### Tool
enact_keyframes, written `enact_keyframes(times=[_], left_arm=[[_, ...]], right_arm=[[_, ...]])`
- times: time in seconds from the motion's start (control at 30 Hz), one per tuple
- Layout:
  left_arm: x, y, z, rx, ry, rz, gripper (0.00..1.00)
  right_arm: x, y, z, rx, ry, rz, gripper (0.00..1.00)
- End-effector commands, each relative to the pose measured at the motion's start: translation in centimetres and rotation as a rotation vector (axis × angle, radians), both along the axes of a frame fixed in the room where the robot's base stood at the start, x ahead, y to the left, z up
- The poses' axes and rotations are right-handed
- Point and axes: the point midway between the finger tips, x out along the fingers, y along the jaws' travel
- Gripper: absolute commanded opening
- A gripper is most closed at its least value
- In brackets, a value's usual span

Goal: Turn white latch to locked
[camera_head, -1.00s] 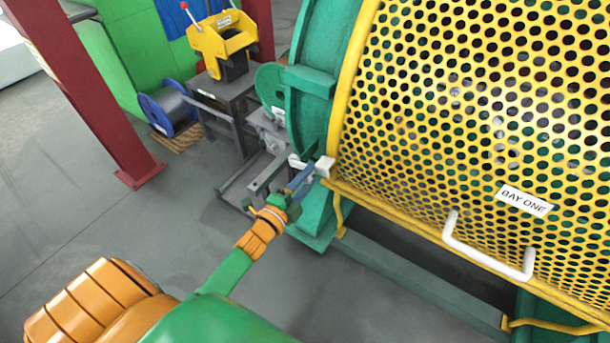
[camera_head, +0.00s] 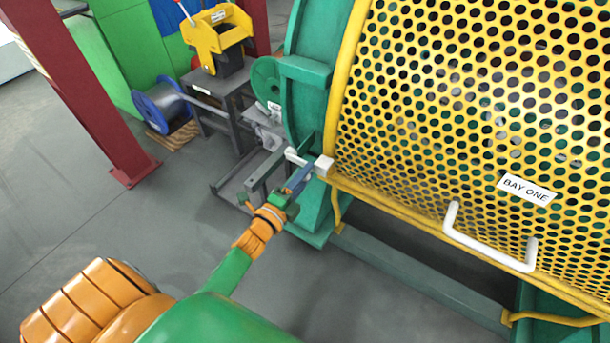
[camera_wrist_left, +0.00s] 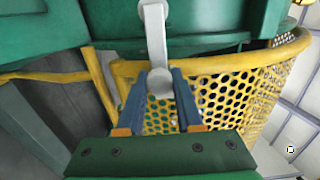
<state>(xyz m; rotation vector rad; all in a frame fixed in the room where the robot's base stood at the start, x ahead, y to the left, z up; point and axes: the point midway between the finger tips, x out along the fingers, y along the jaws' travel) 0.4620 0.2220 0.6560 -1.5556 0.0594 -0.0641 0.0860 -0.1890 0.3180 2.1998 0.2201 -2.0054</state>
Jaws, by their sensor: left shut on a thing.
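The white latch (camera_head: 324,165) sits at the lower left corner of the yellow perforated guard (camera_head: 450,120), beside the green frame. In the left wrist view the latch (camera_wrist_left: 155,40) is a pale bar that runs from the top down to a rounded end between my fingers. My left gripper (camera_head: 300,178) reaches it from below left and is shut on that end. Its blue fingers stand either side of the latch in the left wrist view (camera_wrist_left: 160,88). Part of the latch is hidden by the fingers in the head view. My right gripper is not in view.
The guard carries a "BAY ONE" label (camera_head: 527,190) and a white handle (camera_head: 488,240). A green frame (camera_head: 310,110) stands left of the guard. A grey stand with a yellow fixture (camera_head: 218,38), a blue spool (camera_head: 163,105) and a red post (camera_head: 85,90) stand farther back. The floor at left is clear.

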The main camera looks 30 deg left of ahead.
Motion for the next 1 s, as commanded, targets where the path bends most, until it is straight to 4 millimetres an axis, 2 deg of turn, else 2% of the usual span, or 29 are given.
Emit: enact_keyframes(times=[0.03,0.07,0.17,0.47,0.57,0.7,0.8,1.0], left_arm=[[-0.1,0.0,-0.3,0.005,0.007,0.000,0.00],[-0.1,0.0,-0.3,0.005,0.007,0.000,0.38],[-0.1,0.0,-0.2,0.004,0.006,0.000,0.65],[-0.1,0.0,-0.1,0.001,0.004,0.000,0.65],[-1.5,0.1,-0.1,0.000,0.006,0.001,0.65],[-4.7,0.4,-0.1,0.003,0.008,0.002,0.65],[-6.3,0.5,-0.2,0.002,0.007,0.001,0.65],[-7.2,0.6,-0.2,0.002,0.004,0.001,0.65]], right_arm=[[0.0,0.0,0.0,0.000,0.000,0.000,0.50],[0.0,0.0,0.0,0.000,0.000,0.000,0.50],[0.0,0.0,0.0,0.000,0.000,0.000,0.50],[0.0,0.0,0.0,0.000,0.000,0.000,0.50],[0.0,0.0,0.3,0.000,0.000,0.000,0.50],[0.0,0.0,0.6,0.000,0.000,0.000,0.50],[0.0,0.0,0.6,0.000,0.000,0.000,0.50],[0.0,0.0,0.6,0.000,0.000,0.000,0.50]])
